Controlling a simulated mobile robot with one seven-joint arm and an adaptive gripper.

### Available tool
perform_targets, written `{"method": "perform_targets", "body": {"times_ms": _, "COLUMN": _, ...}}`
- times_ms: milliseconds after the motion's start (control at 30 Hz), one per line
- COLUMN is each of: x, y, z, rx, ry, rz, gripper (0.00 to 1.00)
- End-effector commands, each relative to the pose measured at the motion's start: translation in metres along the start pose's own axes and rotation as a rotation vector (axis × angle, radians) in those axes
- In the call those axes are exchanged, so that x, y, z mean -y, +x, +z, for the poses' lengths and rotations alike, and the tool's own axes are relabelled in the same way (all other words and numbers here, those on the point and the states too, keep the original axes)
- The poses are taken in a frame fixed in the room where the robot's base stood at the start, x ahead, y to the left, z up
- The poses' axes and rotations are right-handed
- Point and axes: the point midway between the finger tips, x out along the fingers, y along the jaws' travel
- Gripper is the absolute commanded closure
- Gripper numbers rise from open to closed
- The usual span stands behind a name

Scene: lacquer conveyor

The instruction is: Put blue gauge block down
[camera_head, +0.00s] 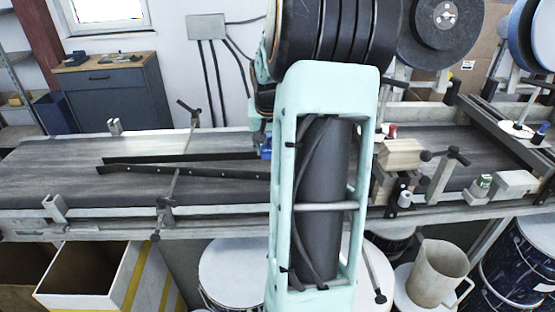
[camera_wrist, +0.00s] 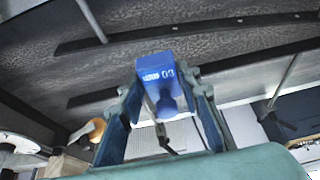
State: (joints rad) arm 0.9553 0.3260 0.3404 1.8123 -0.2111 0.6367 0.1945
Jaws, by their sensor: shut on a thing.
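The blue gauge block (camera_wrist: 156,70) is held between the two fingers of my gripper (camera_wrist: 166,82) in the wrist view. It carries small white markings on its face. My gripper is shut on it. The dark conveyor belt (camera_wrist: 220,35) fills the background behind the block. In the head view a small blue part of the block (camera_head: 266,148) shows at the left edge of my arm, over the belt (camera_head: 60,165), and my arm hides the rest. I cannot tell whether the block touches the belt.
Two dark guide rails (camera_head: 200,171) run along the belt left of my arm. A thin crossbar (camera_head: 178,165) stands over them. A beige jug (camera_head: 437,272) stands below, in front.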

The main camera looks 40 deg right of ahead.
Motion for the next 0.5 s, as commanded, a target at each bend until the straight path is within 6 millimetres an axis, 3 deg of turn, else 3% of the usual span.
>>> {"method": "perform_targets", "body": {"times_ms": 100, "x": -0.011, "y": 0.017, "z": -0.016, "rx": 0.001, "ry": 0.002, "rz": -0.001, "gripper": 1.0}}
{"method": "perform_targets", "body": {"times_ms": 300, "x": -0.022, "y": 0.058, "z": -0.025, "rx": 0.002, "ry": 0.0, "rz": -0.001, "gripper": 1.0}}
{"method": "perform_targets", "body": {"times_ms": 500, "x": -0.028, "y": 0.079, "z": -0.031, "rx": -0.002, "ry": -0.001, "rz": 0.0, "gripper": 1.0}}
